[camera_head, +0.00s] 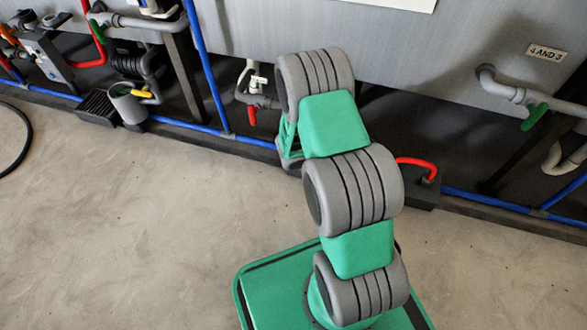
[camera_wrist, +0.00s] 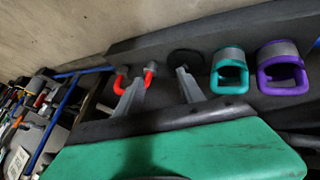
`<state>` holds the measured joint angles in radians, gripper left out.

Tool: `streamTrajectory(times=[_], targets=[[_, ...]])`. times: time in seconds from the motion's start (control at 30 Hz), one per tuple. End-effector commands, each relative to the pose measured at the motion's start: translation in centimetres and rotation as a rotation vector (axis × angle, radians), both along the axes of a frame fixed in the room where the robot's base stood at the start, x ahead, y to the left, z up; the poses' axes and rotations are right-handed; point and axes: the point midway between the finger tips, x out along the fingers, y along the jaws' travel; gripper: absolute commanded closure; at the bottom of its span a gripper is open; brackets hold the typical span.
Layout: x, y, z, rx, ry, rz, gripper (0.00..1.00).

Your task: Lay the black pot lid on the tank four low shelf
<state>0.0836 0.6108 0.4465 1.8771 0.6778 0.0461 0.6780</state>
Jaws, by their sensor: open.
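My gripper (camera_wrist: 154,80) shows in the wrist view, with its two grey fingers spread apart and nothing between them. A dark round thing (camera_wrist: 186,57) lies on a dark flat surface (camera_wrist: 212,43) just beyond the right fingertip. It may be the black pot lid, but it is too dark to be sure. A plate reading "4 AND 3" (camera_head: 547,52) is on the grey tank wall (camera_head: 440,45). I cannot make out the tank four low shelf.
In the wrist view, a teal (camera_wrist: 230,72) and a purple loop-shaped thing (camera_wrist: 282,68) stand right of the fingers. A red curved piece (camera_wrist: 149,76) is by the left finger.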

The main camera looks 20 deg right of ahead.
Motion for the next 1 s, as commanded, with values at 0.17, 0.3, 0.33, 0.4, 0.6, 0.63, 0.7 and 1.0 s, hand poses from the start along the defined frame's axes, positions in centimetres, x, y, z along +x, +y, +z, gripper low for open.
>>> streamTrajectory(times=[0.17, 0.3, 0.33, 0.4, 0.6, 0.63, 0.7, 1.0], targets=[[0.6, 8.1, 10.5, 0.253, 0.056, 0.159, 0.54], [-1.5, 15.1, 18.4, 0.423, 0.098, 0.404, 0.54], [-2.3, 16.5, 19.9, 0.451, 0.108, 0.466, 0.54], [-4.5, 19.3, 22.8, 0.499, 0.133, 0.606, 0.54], [-8.9, 23.1, 26.3, 0.545, 0.189, 0.852, 0.54], [-9.1, 23.3, 26.4, 0.546, 0.192, 0.861, 0.54], [-9.3, 23.4, 26.5, 0.548, 0.197, 0.870, 0.54], [-9.2, 23.4, 28.8, 0.550, 0.194, 0.865, 0.57]])
